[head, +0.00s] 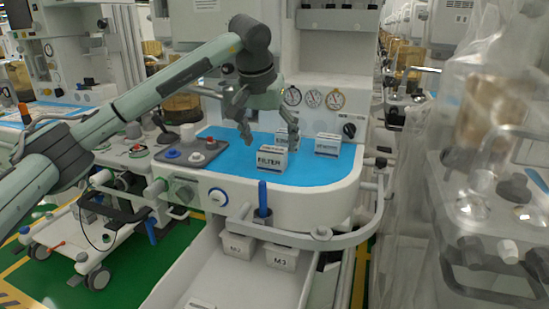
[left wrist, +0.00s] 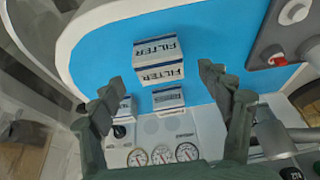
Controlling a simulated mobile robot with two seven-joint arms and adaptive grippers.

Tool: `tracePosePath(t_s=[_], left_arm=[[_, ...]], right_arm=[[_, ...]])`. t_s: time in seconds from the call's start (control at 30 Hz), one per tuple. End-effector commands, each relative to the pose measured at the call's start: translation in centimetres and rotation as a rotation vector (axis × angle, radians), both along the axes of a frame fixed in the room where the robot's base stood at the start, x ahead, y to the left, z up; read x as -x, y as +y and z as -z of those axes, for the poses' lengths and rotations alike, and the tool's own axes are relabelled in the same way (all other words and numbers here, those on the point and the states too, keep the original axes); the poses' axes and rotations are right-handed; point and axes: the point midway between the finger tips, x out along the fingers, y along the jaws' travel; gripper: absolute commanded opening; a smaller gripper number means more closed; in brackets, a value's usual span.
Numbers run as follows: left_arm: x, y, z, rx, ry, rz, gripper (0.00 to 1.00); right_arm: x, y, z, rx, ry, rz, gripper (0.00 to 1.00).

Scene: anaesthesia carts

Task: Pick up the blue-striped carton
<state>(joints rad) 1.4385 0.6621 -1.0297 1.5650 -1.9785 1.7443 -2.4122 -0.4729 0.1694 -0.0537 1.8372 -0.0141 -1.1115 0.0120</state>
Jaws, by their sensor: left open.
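Three white cartons with dark blue bands stand on the blue mat (head: 230,163) of the cart. The nearest carton (head: 271,159) reads FILTER; it also shows in the left wrist view (left wrist: 158,60). My left gripper (head: 267,130) is open and empty, pointing down above and behind the nearest carton. In the left wrist view, its fingers (left wrist: 158,80) are spread wide. My right gripper is not in view.
A grey panel with knobs (head: 190,152) sits left of the cartons. Dial gauges (head: 313,98) line the wall behind. A rail (head: 320,237) and an upright blue-handled item (head: 262,197) are at the front. The mat's front right is clear.

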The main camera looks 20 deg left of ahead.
Motion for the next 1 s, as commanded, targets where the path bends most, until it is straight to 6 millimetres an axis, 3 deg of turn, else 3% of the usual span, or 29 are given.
tracePosePath(t_s=[0.3,0.6,1.0], left_arm=[[-1.4,-0.1,4.2,0.002,0.003,0.001,0.78],[-1.7,-0.1,4.6,0.001,-0.001,0.001,0.78],[-1.7,0.0,4.6,0.001,0.0,0.001,0.28]], right_arm=[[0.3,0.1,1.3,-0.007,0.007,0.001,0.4],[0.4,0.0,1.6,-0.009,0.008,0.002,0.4],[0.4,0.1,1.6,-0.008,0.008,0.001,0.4]])
